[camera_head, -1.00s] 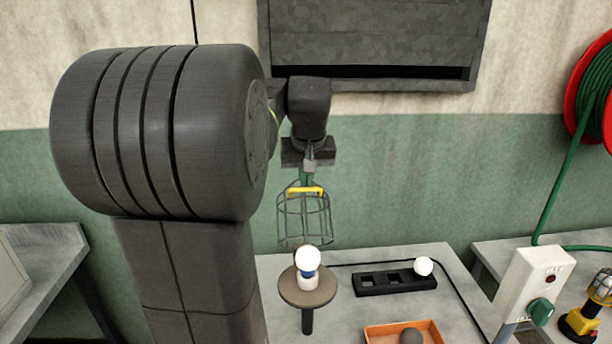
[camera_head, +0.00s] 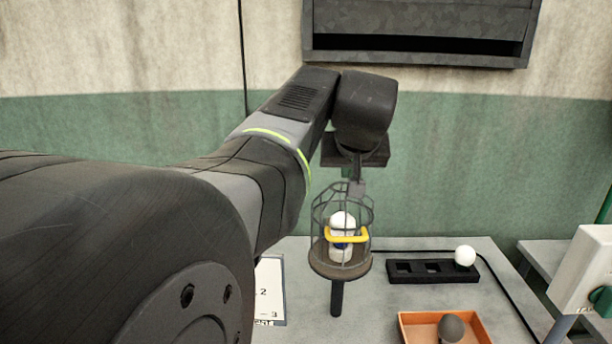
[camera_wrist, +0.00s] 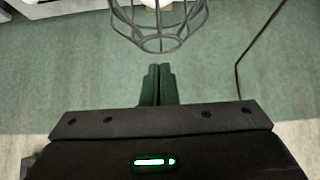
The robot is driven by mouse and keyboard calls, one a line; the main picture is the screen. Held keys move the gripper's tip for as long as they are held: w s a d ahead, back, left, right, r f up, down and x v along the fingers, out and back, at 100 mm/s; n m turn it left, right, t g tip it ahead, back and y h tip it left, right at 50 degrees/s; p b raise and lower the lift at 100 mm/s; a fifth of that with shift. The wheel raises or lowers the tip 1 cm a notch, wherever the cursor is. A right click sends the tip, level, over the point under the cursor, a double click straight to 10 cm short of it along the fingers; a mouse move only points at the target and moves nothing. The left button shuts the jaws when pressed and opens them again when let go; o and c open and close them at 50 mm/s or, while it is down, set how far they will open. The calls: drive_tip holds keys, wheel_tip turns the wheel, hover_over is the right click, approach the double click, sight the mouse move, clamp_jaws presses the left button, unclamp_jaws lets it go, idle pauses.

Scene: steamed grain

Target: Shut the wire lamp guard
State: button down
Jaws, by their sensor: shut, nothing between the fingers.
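The wire lamp guard (camera_head: 317,217) is a grey cage with a yellow handle (camera_head: 346,238). In the head view it stands upright around the white bulb (camera_head: 342,220), over the round brown lamp stand (camera_head: 322,268). Its lower edge appears to meet the stand; I cannot tell whether it is latched. My gripper (camera_head: 356,186) points down at the top of the cage, shut. In the wrist view the fingers (camera_wrist: 158,84) are together and empty, and the cage (camera_wrist: 160,43) shows just beyond them.
A black socket tray (camera_head: 410,273) with a white bulb (camera_head: 465,256) sits to the right. An orange tray (camera_head: 405,327) holds a grey bulb (camera_head: 451,327). A white paper (camera_head: 271,290) lies at the left, and a white switch box (camera_head: 585,265) stands at the right.

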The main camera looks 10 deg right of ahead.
sight(349, 240)
drive_tip(key=s+a+f+t+h+b, duration=0.1)
drive_tip(key=s+f+t+b, duration=0.4)
drive_tip(key=b, duration=1.4)
drive_tip(key=s+a+f, duration=0.1)
drive_tip(key=s+f, duration=0.3)
drive_tip(key=f, duration=0.2)
drive_tip(key=shift+s+a+b, duration=0.15)
drive_tip(key=shift+a+b, duration=0.05)
drive_tip(key=shift+b, duration=0.2)
drive_tip(key=shift+f, duration=0.25)
drive_tip(key=r+p, duration=0.1)
drive_tip(key=w+r, duration=0.1)
drive_tip(key=r+p, duration=0.1)
drive_tip(key=r, duration=0.1)
drive_tip(key=shift+w+d+p, duration=0.2)
drive_tip(key=shift+w+p, duration=0.15)
drive_tip(key=shift+w, duration=0.05)
drive_tip(key=shift+r+h, duration=0.2)
drive_tip(key=shift+h, duration=0.1)
drive_tip(key=f+v, duration=0.1)
drive_tip(key=v, duration=0.8)
drive_tip(key=shift+s, duration=0.4)
